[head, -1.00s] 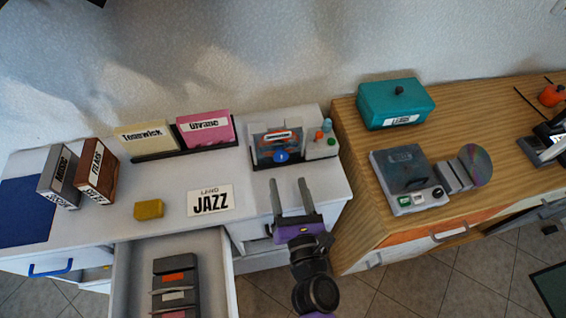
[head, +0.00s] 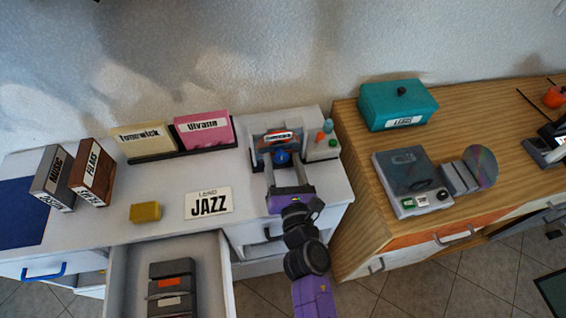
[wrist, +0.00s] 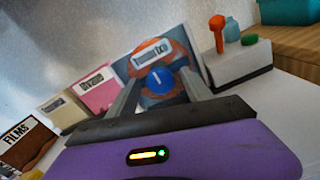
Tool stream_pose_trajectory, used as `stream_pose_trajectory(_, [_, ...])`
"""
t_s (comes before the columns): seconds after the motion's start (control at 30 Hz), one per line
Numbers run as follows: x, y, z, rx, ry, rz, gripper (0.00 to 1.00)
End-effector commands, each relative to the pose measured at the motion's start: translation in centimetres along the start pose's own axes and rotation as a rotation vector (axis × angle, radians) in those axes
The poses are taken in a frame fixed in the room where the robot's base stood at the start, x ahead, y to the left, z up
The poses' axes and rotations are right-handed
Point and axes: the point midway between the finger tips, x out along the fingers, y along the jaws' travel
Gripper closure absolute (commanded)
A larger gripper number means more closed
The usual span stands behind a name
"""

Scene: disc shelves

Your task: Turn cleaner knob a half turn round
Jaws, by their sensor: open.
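The cleaner (head: 259,153) stands at the right end of the white desk, against the wall side. Its round blue knob (head: 282,158) is on the front; in the wrist view the knob (wrist: 160,81) shows a short white mark standing nearly upright, tilted slightly. My gripper (head: 283,166) is open, with one finger on each side of the knob. In the wrist view the fingers (wrist: 159,92) reach forward beside the knob, with a gap seeming to show at each side. Whether either finger touches it, I cannot tell.
A small stand (head: 321,146) with an orange-topped item, a bottle and a green button sits right of the cleaner. Pink (head: 204,134) and cream sleeves stand left. A JAZZ card (head: 208,203) lies in front. An open drawer (head: 215,270) juts out at the front left.

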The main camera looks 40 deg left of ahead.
Motion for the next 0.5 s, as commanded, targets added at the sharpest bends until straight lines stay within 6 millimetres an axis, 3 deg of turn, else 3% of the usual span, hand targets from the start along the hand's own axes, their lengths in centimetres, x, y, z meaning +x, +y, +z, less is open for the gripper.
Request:
stream_pose_trajectory(0.03, [-0.02,0.0,0.0,0.0,0.0,0.0,0.41])
stream_pose_trajectory(0.33, [-0.04,0.02,0.0,0.0,0.0,0.0,1.0])
stream_pose_trajectory(0.5, [-0.04,0.02,0.0,0.007,0.0,0.001,1.0])
